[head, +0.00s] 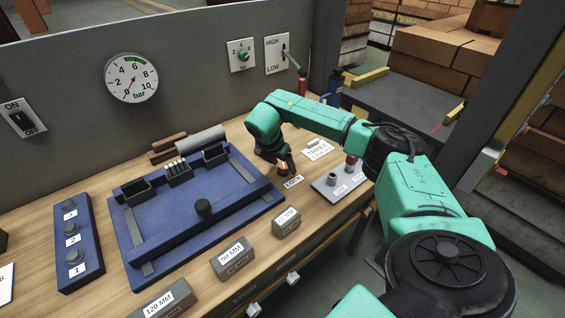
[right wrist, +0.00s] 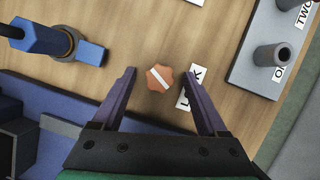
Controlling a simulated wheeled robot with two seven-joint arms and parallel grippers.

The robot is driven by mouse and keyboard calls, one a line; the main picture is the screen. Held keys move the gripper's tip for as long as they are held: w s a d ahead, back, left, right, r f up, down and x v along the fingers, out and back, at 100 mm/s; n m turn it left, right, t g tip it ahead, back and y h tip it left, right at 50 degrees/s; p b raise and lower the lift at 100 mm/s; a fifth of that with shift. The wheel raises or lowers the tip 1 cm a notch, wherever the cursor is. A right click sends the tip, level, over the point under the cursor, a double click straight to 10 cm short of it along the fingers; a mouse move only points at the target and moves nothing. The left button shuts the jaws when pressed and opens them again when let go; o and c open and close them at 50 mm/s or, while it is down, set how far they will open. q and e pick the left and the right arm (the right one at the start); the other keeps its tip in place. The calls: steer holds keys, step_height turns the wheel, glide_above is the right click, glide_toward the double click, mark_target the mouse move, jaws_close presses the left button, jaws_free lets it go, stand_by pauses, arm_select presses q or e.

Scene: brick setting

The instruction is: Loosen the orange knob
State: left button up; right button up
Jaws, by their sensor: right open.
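The orange knob (right wrist: 159,78) is on the wooden bench top, in the middle of the right wrist view. It has a lobed outline and a pale bar across its top. A small part of it shows in the head view (head: 283,169), mostly hidden by my gripper. My right gripper (right wrist: 158,75) is open above the knob, one finger on each side with gaps between. In the head view it (head: 280,165) points down at the bench. A white label (right wrist: 190,92), partly hidden by a finger, lies beside the knob; it reads LOCK in the head view. My left gripper is not in view.
A blue fixture (head: 238,205) with dark bins lies left of the knob. A grey plate with posts (head: 319,186) is to the right. Labelled grey blocks (head: 233,262) line the bench's front. A blue part with a brass ring (right wrist: 45,40) is close in the wrist view.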

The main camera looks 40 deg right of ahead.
jaws_close()
